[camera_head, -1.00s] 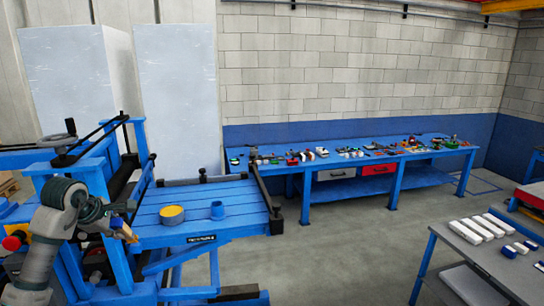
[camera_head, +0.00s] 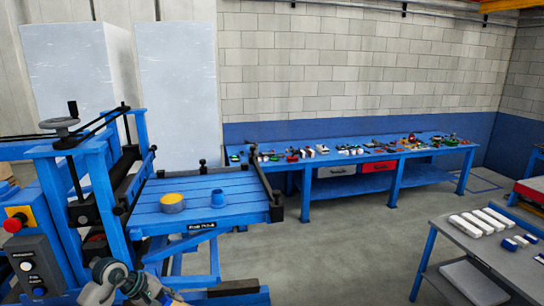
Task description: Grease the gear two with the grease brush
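A blue machine (camera_head: 103,180) with a slatted blue table (camera_head: 165,217) stands at the left. A round yellow tin (camera_head: 172,203) and a small blue cup (camera_head: 217,198) sit on that table, a little apart. I cannot make out a grease brush or tell which part is gear two. My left gripper (camera_head: 172,297) is low at the bottom edge, in front of and below the slatted table, and partly cut off. Its fingers are too small to tell open from shut, or whether they hold anything. My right gripper is not in view.
A red button (camera_head: 13,223) and a control box (camera_head: 35,265) are at the machine's left. A long blue workbench (camera_head: 400,150) with many small tools stands along the back wall. A grey table (camera_head: 480,250) with white blocks is at the right. The floor between is clear.

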